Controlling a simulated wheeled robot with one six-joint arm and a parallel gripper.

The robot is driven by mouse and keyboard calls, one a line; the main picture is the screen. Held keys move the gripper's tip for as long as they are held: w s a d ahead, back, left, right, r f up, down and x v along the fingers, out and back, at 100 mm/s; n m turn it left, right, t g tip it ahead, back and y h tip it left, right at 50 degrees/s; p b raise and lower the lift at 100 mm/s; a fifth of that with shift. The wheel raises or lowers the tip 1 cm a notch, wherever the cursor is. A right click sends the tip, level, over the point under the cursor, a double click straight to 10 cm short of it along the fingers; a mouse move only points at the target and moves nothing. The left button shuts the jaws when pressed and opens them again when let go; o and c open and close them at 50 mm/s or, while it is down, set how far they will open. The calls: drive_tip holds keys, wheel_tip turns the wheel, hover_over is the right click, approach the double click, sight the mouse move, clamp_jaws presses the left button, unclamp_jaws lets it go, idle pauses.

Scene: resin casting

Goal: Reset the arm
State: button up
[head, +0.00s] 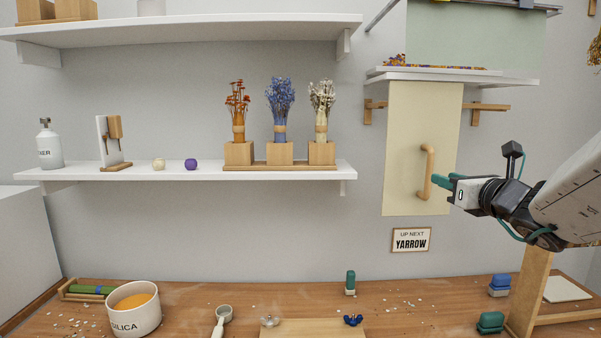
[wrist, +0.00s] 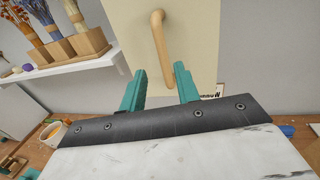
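My gripper (head: 442,181) is at the right of the head view, in front of the pale yellow door panel (head: 400,150) and beside its wooden handle (head: 427,172). In the wrist view my gripper (wrist: 160,90) has its two teal fingers apart with nothing between them. The handle (wrist: 160,45) shows beyond the fingertips in the wrist view, on the panel (wrist: 200,40). The handle is not between the fingers as far as I can see. The arm reaches in from the right edge of the head view.
A shelf (head: 100,176) holds dried flower bundles in a wooden stand (head: 280,154), a white bottle (head: 49,146) and small balls. The workbench (head: 190,300) below carries a bowl (head: 134,310), a scoop (head: 222,318) and teal and blue items. A "Yarrow" sign (head: 411,240) hangs below the panel.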

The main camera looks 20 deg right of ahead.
drive_tip(key=s+a+f+n+g+y, duration=0.3)
drive_tip(key=a+f+n+g+y, duration=0.15)
drive_tip(key=a+n, duration=0.4)
drive_tip(key=s+a+f+n+g+y, duration=0.35)
drive_tip(key=a+f+n, duration=0.25)
drive_tip(key=a+n, duration=0.3)
drive_tip(key=s+a+f+n+g+h, duration=0.2)
drive_tip(key=s+n+g+h, duration=0.1)
drive_tip(key=s+n, duration=0.4)
drive_tip(key=s+a+f+n+g+h, duration=0.3)
drive_tip(key=s+n+g, duration=0.2)
drive_tip(key=s+n, duration=0.3)
drive_tip(key=shift+s+f+n+g, duration=0.15)
drive_tip(key=shift+n+g, duration=0.15)
drive_tip(key=shift+n, duration=1.95)
